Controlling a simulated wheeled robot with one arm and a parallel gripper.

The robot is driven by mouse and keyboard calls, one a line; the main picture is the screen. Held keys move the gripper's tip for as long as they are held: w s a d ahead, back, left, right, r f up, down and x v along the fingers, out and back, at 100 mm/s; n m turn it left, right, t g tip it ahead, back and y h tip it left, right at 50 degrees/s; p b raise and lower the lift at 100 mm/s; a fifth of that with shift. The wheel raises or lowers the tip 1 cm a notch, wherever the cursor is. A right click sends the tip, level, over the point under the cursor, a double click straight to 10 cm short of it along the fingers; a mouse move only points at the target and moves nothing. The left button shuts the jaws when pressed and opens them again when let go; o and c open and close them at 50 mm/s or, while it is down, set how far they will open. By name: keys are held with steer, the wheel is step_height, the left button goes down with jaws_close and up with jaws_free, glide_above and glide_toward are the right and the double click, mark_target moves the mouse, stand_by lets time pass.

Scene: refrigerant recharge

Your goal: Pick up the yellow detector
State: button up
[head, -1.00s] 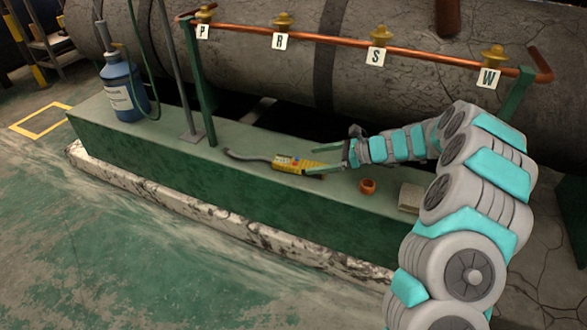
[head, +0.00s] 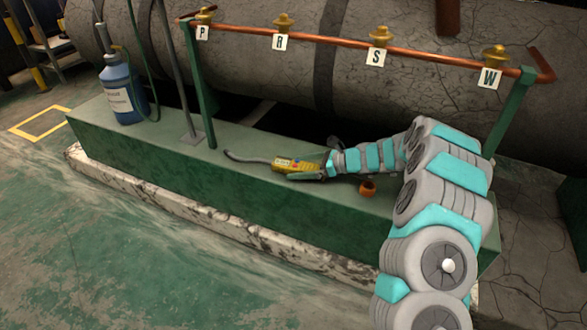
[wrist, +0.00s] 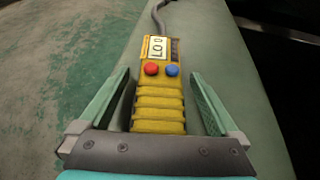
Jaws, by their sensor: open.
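The yellow detector (head: 293,164) lies on the green ledge (head: 240,150), with its grey bent probe (head: 246,157) pointing left. In the wrist view the detector (wrist: 160,105) shows a small screen, a red and a blue button and a ribbed grip. My gripper (head: 312,170) is open at the detector's right end. In the wrist view my gripper's two green fingers (wrist: 155,100) stand one on each side of the ribbed grip, with a gap on both sides.
A small orange-brown ring-like piece (head: 367,188) sits on the ledge just right of my gripper. A blue bottle (head: 122,90) stands at the ledge's left end, near upright posts (head: 200,95). A copper pipe (head: 340,41) with labelled brass valves runs above the ledge.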

jaws_close()
stand_by(0.8)
